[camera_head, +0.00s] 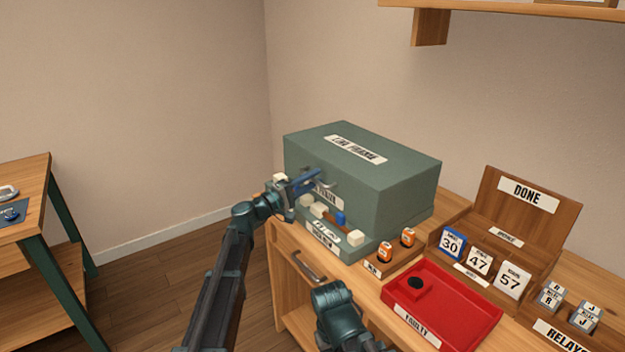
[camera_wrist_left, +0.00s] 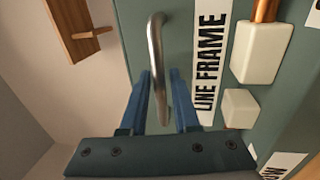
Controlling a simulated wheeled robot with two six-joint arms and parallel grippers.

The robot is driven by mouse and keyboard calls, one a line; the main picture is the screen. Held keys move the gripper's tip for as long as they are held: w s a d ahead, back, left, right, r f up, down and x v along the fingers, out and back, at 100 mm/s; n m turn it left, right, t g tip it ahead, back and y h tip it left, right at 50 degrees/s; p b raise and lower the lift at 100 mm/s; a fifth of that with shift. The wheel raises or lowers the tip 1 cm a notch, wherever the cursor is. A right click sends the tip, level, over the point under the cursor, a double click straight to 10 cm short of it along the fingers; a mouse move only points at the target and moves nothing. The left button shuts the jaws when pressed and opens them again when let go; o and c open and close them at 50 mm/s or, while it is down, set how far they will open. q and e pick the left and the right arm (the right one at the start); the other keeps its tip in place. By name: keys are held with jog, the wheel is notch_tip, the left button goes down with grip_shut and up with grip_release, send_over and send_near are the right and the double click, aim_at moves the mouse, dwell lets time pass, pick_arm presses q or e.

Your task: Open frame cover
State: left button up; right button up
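The frame cover (camera_head: 400,173) is a grey-green box labelled LINE FRAME on the bench, and it looks closed over its base. A curved metal handle (camera_wrist_left: 156,45) is on its front face beside the label. My left gripper (camera_head: 308,180) is at the front of the cover. In the left wrist view, the blue fingers of this gripper (camera_wrist_left: 163,90) are apart, with the handle between them; a gap shows beside it, and I cannot tell whether either finger touches. My right arm reaches in at the bottom, but its fingers do not show.
Pale blocks (camera_head: 355,238) stand on the base ledge. Orange pieces (camera_head: 407,237), a red tray (camera_head: 470,310), a DONE rack (camera_head: 545,215) and relays (camera_head: 585,318) lie to the right. A wooden shelf (camera_head: 540,8) hangs above. A side table (camera_head: 30,185) stands left.

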pick_arm(q)
jog(key=shift+c, duration=0.2)
grip_shut()
dwell(1.1)
